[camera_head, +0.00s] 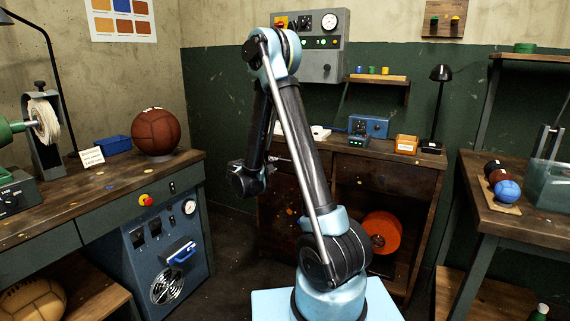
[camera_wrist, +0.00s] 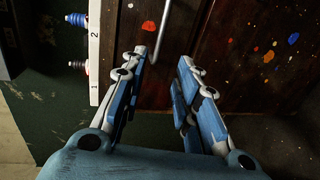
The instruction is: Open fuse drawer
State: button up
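My gripper (camera_wrist: 164,57) is open, its two blue-and-white fingers apart with nothing held between them. A thin grey metal bar, like a handle (camera_wrist: 162,28), lies in the gap at the fingertips, in front of a dark wooden front (camera_wrist: 225,50) with paint spots. I cannot tell whether the fingers touch the bar. In the head view my gripper (camera_head: 238,165) is at the back bench; the drawer there is partly hidden by my arm.
An orange reel (camera_head: 382,232) is underneath. A left workbench (camera_head: 60,190) and a right table (camera_head: 520,220) flank my arm.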

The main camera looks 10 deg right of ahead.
jog(key=x, duration=1.4)
jog(key=shift+w+d, duration=0.1)
